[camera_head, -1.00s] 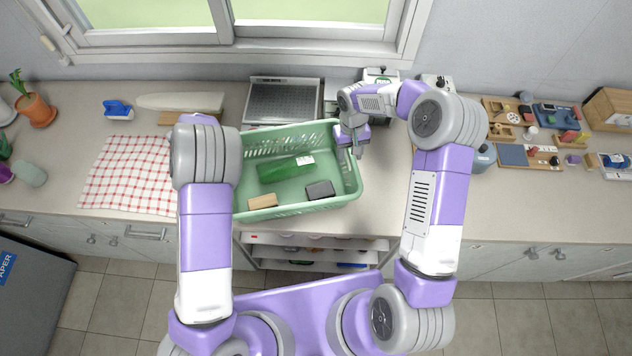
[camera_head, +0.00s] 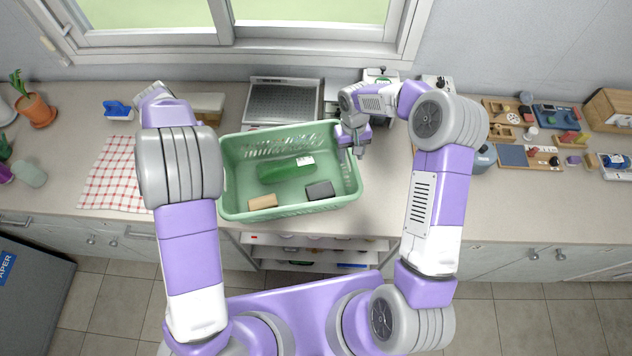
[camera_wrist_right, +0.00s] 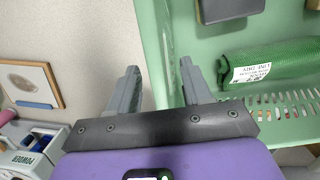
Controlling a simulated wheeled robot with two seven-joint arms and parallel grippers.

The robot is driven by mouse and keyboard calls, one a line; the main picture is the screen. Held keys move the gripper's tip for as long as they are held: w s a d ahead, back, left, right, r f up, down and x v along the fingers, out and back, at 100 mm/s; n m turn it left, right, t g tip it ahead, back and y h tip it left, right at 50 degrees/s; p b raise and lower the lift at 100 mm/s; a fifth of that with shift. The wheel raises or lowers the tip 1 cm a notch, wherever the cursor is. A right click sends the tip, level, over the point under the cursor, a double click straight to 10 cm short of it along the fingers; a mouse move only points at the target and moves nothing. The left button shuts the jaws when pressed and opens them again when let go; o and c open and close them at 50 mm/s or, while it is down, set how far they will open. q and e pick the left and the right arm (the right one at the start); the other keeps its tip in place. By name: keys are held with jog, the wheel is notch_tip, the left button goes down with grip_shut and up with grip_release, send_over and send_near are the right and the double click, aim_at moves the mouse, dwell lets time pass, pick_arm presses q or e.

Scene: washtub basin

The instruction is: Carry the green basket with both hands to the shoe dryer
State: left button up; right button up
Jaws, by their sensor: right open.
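The green basket (camera_head: 240,205) stands on the counter in front of my column, with a green bag (camera_head: 286,168), a tan block (camera_head: 262,202) and a dark grey block (camera_head: 320,190) inside. My right gripper (camera_head: 350,152) is at the basket's right wall. In the right wrist view, its open fingers (camera_wrist_right: 158,90) stand on either side of the basket's rim (camera_wrist_right: 153,42). My left arm reaches up to the left of the basket; its gripper is hidden. I cannot tell which thing is the shoe dryer.
A grey ribbed panel (camera_head: 282,100) stands behind the basket. A red-checked cloth (camera_head: 112,180) lies to the left, near a blue-handled brush (camera_head: 118,110) and potted plant (camera_head: 36,108). Small trays and tools (camera_head: 528,155) fill the right. Counter right of the basket (camera_head: 385,190) is mostly clear.

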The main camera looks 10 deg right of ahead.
notch_tip(320, 180, up, 12)
jog(key=w, duration=0.1)
jog(key=shift+w, duration=0.25)
jog(key=shift+f, duration=0.1)
dwell(0.4)
